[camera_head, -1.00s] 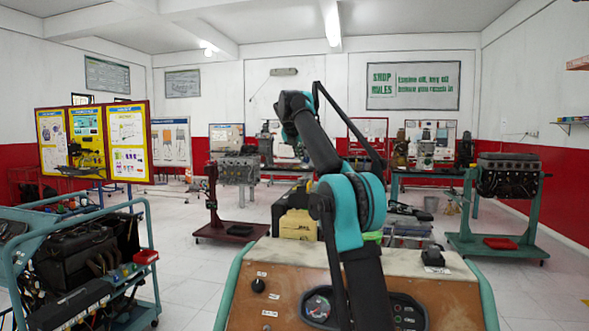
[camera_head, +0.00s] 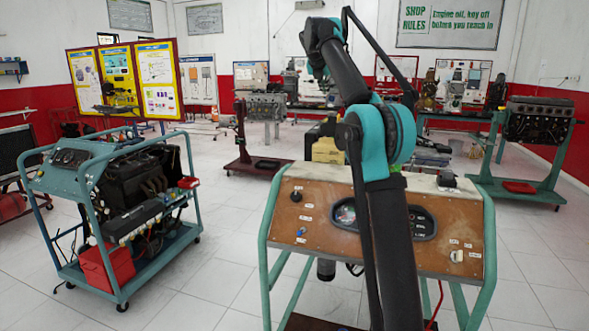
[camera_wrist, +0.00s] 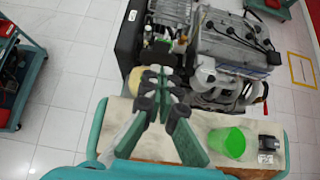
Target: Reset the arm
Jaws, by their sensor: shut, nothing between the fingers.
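My arm rises in front of the wooden-fronted engine trainer (camera_head: 440,215) in the head view, bent at a teal joint, with its upper links reaching up and away. My gripper is not clearly visible there. In the wrist view my gripper (camera_wrist: 160,78) points over the trainer's light top (camera_wrist: 120,112), its fingers drawn together with nothing between them. It appears above the top, near the engine (camera_wrist: 235,50); the exact gap cannot be told.
A bright green cup (camera_wrist: 228,142) and a small black box (camera_wrist: 268,146) are on the trainer's top. A teal engine cart (camera_head: 52,178) stands at left and an engine stand (camera_head: 530,130) at right. The tiled floor between the cart and trainer is clear.

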